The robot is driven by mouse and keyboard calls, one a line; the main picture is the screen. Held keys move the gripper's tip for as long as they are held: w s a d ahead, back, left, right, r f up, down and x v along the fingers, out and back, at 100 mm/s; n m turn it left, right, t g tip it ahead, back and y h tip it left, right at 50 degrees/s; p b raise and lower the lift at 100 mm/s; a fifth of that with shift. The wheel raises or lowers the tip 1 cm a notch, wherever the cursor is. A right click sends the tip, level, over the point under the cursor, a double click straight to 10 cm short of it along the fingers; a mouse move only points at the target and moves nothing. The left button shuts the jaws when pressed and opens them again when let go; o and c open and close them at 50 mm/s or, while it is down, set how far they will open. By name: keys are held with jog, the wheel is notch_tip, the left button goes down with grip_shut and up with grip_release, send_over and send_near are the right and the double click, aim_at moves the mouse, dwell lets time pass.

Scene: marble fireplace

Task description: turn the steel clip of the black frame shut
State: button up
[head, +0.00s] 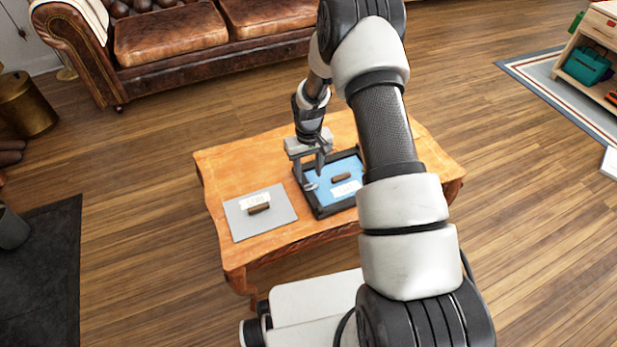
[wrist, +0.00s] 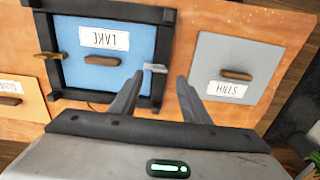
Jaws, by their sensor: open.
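The black frame (wrist: 166,35) lies on the wooden table around a blue panel (wrist: 75,75) with a "LAKE" label and a brown handle. In the wrist view the small steel clip (wrist: 155,67) lies crosswise on the frame's right bar; how far it overlaps the panel is hard to tell. A brass clip (wrist: 50,56) lies across the opposite bar. My gripper (wrist: 158,95) is open and empty, its fingers pointing toward the steel clip, one to each side in the picture. In the head view my gripper (head: 314,166) is over the left side of the frame.
A grey "HILLS" panel (wrist: 232,55) with a brown handle lies beside the frame on the table (head: 232,165). An orange panel (wrist: 15,110) lies on the frame's other side. A leather sofa (head: 170,40) stands behind the table, with open floor around.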

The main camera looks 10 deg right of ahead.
notch_tip(320, 180, up, 12)
jog(key=p, duration=0.2)
jog(key=shift+r, duration=0.25)
notch_tip(320, 180, up, 14)
jog(key=f+t, duration=0.1)
send_over(309, 185)
jog(key=s, duration=0.3)
jog(key=s+r+t, duration=0.2)
jog(key=s+r, duration=0.4)
jog(key=r, duration=0.4)
jog(key=s+r+m+t, duration=0.1)
jog(key=s+r, duration=0.4)
jog(key=s, duration=0.5)
jog(key=s+r+m+t, duration=0.15)
jog(key=s+r, duration=0.25)
jog(key=s, duration=0.5)
notch_tip(309, 185, up, 22)
jog(key=p, duration=2.2)
jog(key=shift+f, duration=0.15)
jog(key=shift+n, duration=0.25)
